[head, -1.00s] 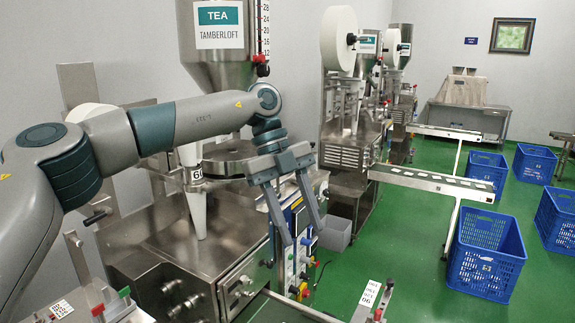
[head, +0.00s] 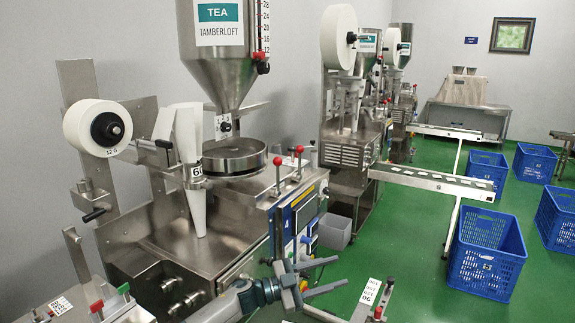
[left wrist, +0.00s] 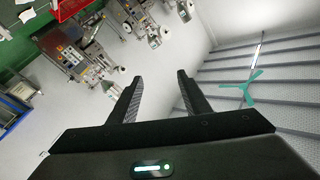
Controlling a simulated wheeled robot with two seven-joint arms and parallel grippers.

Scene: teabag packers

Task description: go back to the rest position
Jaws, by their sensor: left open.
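My left gripper (head: 318,281) is low in the head view, at the front of the nearest tea packing machine (head: 190,235). Its two fingers are spread apart and hold nothing. In the left wrist view the open fingers (left wrist: 157,92) show with empty space between them, and the camera looks past them at the machines, a wall and the ceiling. My right gripper is not in view.
The near machine carries a steel hopper (head: 220,70), a paper roll (head: 98,128) and red-knobbed levers (head: 288,165). A conveyor (head: 432,181) reaches out to the right. Blue crates (head: 486,255) stand on the green floor (head: 400,235), which is open between them and the machines.

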